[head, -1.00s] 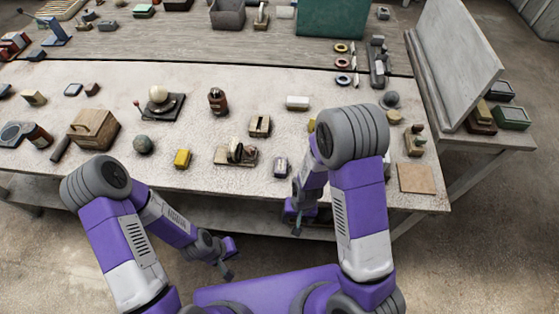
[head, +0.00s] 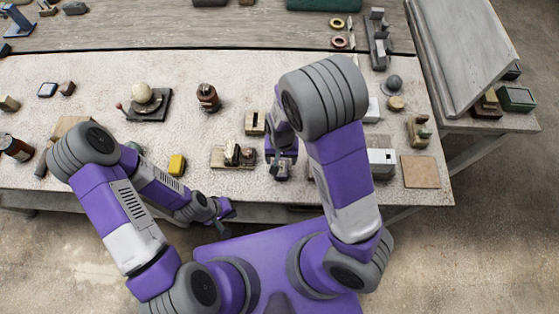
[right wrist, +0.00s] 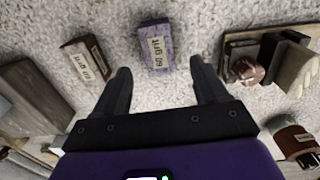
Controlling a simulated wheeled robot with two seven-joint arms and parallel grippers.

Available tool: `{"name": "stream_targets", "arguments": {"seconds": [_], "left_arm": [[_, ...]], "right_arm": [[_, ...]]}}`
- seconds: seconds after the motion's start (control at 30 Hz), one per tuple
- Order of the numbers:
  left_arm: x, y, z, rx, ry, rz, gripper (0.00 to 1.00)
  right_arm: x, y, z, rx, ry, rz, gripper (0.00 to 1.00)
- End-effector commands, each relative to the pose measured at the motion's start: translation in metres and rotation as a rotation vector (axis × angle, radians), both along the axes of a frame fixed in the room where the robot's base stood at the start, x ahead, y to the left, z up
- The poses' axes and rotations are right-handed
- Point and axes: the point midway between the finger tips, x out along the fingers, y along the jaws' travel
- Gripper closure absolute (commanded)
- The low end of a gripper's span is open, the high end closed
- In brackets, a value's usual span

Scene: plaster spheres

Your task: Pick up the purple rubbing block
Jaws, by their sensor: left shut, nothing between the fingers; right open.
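The purple rubbing block (right wrist: 155,45), with a pale printed label, lies on the speckled tabletop in the right wrist view. In the head view it shows only in part (head: 282,173), mostly covered by my right gripper (head: 277,166). In the right wrist view my right gripper (right wrist: 162,72) is open, with one dark finger on each side. The block is in line with the gap, just beyond the fingertips, and nothing is held. My left gripper (head: 222,209) is shut and empty near the table's front edge.
A brown block with a similar label (right wrist: 85,60) lies left of the purple one in the right wrist view. A wooden tool stand (head: 235,157) is close on the other side. A yellow block (head: 177,165) and a flat tan square (head: 420,171) are farther away.

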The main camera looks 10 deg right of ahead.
Motion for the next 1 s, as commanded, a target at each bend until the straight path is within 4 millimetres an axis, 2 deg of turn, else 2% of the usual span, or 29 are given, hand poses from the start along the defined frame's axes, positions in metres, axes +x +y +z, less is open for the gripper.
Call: {"name": "stream_targets", "arguments": {"seconds": [0.3, 0.4, 0.7, 1.0], "left_arm": [[0.000, 0.000, -0.010, 0.000, 0.001, 0.000, 1.00], [0.000, 0.000, -0.012, 0.000, 0.000, 0.000, 1.00], [0.000, 0.000, -0.012, 0.000, 0.000, 0.000, 1.00], [0.000, 0.000, -0.012, 0.000, 0.000, 0.000, 1.00]], "right_arm": [[-0.003, 0.001, -0.046, -0.001, 0.003, 0.000, 0.28], [-0.002, 0.001, -0.056, -0.001, 0.001, 0.000, 0.28], [-0.002, 0.001, -0.059, 0.001, -0.001, 0.002, 0.29], [-0.002, 0.001, -0.059, 0.001, -0.001, 0.002, 0.75]]}}
